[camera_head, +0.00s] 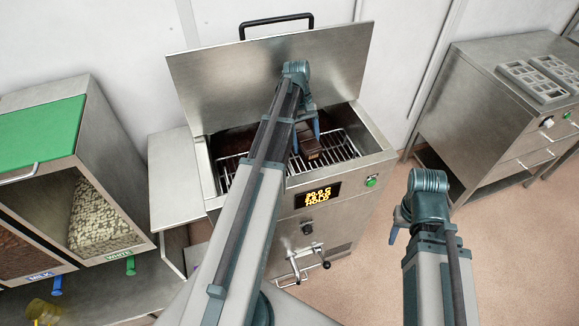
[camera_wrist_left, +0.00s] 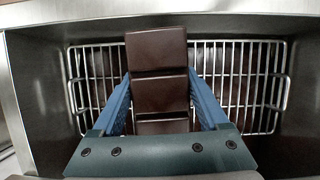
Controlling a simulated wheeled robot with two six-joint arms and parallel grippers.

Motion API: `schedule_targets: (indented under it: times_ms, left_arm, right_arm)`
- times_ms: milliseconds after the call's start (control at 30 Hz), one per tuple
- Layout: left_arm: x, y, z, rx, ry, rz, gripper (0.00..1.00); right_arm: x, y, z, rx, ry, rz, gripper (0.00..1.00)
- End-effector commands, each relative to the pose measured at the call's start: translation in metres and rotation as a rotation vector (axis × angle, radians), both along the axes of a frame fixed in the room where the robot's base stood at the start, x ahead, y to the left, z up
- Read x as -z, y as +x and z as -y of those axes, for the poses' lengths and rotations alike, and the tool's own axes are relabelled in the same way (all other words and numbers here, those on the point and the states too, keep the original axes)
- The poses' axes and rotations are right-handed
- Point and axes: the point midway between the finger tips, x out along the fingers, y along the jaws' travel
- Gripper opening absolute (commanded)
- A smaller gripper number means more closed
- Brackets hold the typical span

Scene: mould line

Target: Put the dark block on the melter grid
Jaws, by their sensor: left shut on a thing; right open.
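The dark block (camera_head: 308,149) is brown and marked off in squares. My left gripper (camera_head: 306,136) is shut on its sides, inside the open melter. In the left wrist view the block (camera_wrist_left: 157,50) lies between the blue fingers (camera_wrist_left: 160,92), over the wire melter grid (camera_wrist_left: 240,75). The grid (camera_head: 343,147) shows on both sides of my left arm in the head view. I cannot tell whether the block touches the grid. My right gripper (camera_head: 399,222) is open and empty, away from the melter at the right.
The melter's lid (camera_head: 210,85) stands raised behind the opening. The front panel has a lit display (camera_head: 318,195) and a green button (camera_head: 371,181). Chocolate bins (camera_head: 100,215) stand at the left. A steel cabinet with moulds (camera_head: 535,80) on top stands at the right.

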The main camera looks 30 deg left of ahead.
Motion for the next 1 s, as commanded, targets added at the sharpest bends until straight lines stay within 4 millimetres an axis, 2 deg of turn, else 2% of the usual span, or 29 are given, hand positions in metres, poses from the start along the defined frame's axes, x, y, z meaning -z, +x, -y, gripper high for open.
schedule_targets:
  times_ms: [300, 500, 700, 1000]
  left_arm:
    - [0.015, 0.0, -0.025, -0.833, -0.002, 0.003, 0.0]
    - [0.02, 0.004, -0.039, -1.24, -0.004, 0.003, 0.0]
    - [0.022, 0.007, -0.048, -1.459, -0.007, 0.001, 0.0]
    - [0.024, 0.008, -0.051, -1.518, -0.007, 0.0, 0.0]
  right_arm:
    - [0.015, 0.0, 0.0, 0.0, 0.0, 0.0, 0.5]
    - [0.02, 0.0, 0.0, 0.0, 0.0, 0.0, 0.5]
    - [0.023, 0.0, 0.0, 0.0, 0.0, 0.0, 0.5]
    - [0.025, 0.0, 0.0, 0.0, 0.0, 0.0, 0.5]
